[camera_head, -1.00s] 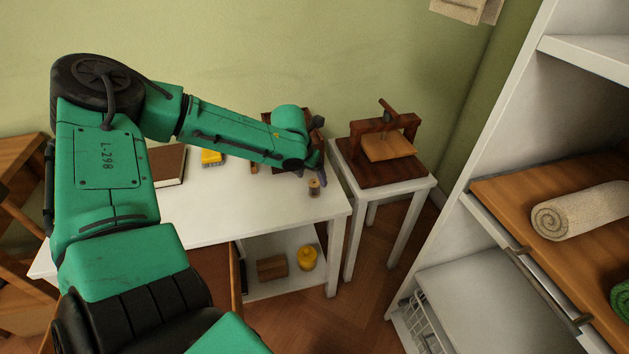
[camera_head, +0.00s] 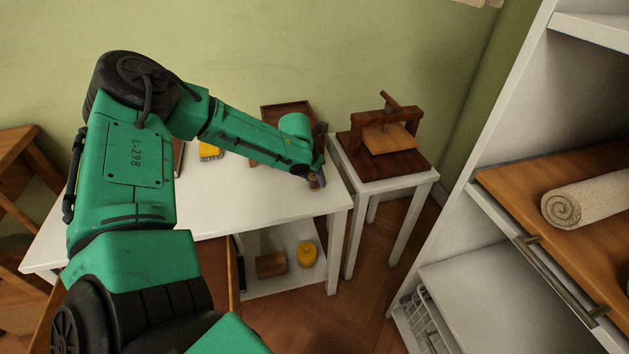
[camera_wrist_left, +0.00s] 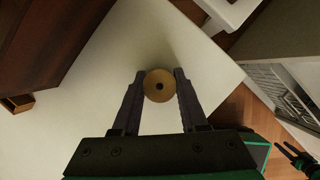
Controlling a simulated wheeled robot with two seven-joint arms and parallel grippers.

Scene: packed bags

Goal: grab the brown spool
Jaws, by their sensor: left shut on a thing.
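The brown spool (camera_wrist_left: 159,77) shows from above in the left wrist view, round with a dark hole in its middle. It sits between the two dark fingertips of my left gripper (camera_wrist_left: 160,86), which is shut on it. In the head view the spool (camera_head: 314,182) is small and partly hidden by my left gripper (camera_head: 318,170), near the right end of the white table (camera_head: 235,205). I cannot tell whether the spool touches the tabletop. A dark part of what looks like my right gripper (camera_wrist_left: 298,160) shows at the lower right of the wrist view.
A small white side table (camera_head: 405,186) with a wooden press (camera_head: 385,130) stands right of the white table. A yellow object (camera_head: 209,151) and a dark wooden tray (camera_head: 285,112) lie behind my arm. A white shelf unit (camera_head: 485,205) holds a rolled towel (camera_head: 590,200).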

